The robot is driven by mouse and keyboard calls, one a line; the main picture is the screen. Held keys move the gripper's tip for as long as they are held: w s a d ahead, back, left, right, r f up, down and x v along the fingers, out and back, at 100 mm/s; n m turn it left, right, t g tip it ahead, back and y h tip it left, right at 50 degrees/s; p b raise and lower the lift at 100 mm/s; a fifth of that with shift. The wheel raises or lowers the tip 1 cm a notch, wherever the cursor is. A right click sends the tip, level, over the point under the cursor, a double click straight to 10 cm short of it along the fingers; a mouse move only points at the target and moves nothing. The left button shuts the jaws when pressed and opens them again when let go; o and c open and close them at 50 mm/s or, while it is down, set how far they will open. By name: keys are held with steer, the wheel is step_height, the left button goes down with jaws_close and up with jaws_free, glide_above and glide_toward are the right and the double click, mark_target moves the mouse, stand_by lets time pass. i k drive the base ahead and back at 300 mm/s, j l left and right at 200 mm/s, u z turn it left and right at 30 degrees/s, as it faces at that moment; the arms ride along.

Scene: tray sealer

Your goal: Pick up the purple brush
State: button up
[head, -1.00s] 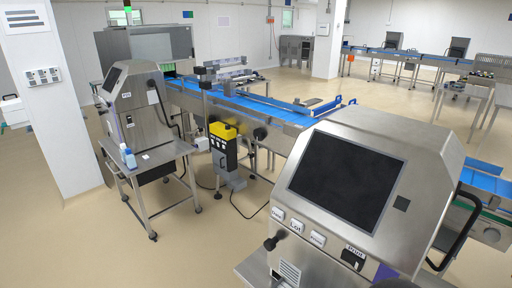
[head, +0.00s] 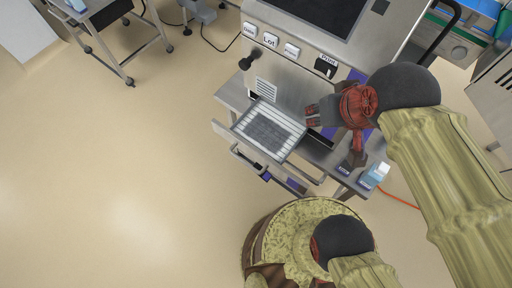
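I cannot clearly make out the purple brush. A purple patch (head: 330,132) shows just behind my gripper in the head view, partly covered by it, and I cannot tell what it is. Small dark purple-blue bits also show low under the drawer, too small to name. My gripper (head: 311,115), dark red, points left in front of the machine, above the narrow steel shelf. Its fingertips look close together, and I cannot tell whether they are open or shut. I see nothing held in it.
The steel machine (head: 290,78) has a drawer (head: 220,129) pulled out, with a striped grey insert. A light-blue bottle (head: 376,174) stands at the shelf's right end. An orange cable (head: 400,199) lies on the floor at right. Left floor is clear. A steel table (head: 100,12) stands at upper left.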

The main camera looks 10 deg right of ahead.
mark_target(363, 134)
steer(key=k+l+z, duration=0.1)
steer(key=z, duration=0.9)
steer(key=u, duration=1)
steer(key=l+z, duration=0.1)
steer(key=z, duration=0.9)
